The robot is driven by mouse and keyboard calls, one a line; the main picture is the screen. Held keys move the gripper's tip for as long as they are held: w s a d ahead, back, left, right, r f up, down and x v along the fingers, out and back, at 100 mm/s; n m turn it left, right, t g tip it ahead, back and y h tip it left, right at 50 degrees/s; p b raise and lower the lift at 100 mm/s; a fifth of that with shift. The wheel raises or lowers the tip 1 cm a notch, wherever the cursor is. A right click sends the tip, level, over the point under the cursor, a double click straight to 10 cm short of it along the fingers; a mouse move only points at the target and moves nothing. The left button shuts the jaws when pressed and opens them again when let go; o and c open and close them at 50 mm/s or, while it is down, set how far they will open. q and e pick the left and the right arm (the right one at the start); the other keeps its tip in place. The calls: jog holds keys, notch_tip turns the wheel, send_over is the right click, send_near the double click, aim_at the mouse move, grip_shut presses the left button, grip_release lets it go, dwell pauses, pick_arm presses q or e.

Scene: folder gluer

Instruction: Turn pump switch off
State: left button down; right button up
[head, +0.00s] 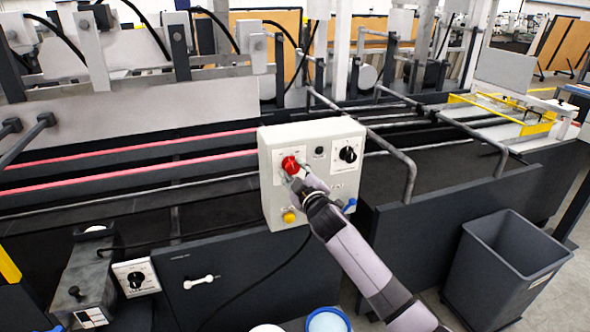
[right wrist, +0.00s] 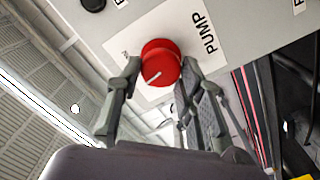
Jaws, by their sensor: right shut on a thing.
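The pump switch is a round red knob (head: 290,163) with a white line on it, on the upper left of a light grey control box (head: 330,135). In the right wrist view the red knob (right wrist: 158,60) sits on a white plate labelled PUMP (right wrist: 204,32). My right gripper (head: 296,172) reaches up to the knob from below right. In the right wrist view its two fingers (right wrist: 160,75) stand on either side of the knob, shut on it. My left gripper is not in view.
The box also carries a black knob (head: 348,154), a yellow button (head: 289,217) and a blue one (head: 350,204). Metal rails (head: 395,150) stand to the right. A grey bin (head: 510,265) stands at the lower right. Another dial box (head: 136,278) is at lower left.

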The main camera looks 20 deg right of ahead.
jog(key=n+p, duration=0.1)
jog(key=n, duration=0.3)
jog(key=shift+n, duration=0.3)
jog(key=shift+f, duration=0.1)
dwell(0.4)
jog(key=o, duration=1.1)
jog(key=shift+o, duration=0.2)
jog(key=s, duration=1.2)
jog(key=shift+d, duration=0.15)
jog(key=shift+f, duration=0.1)
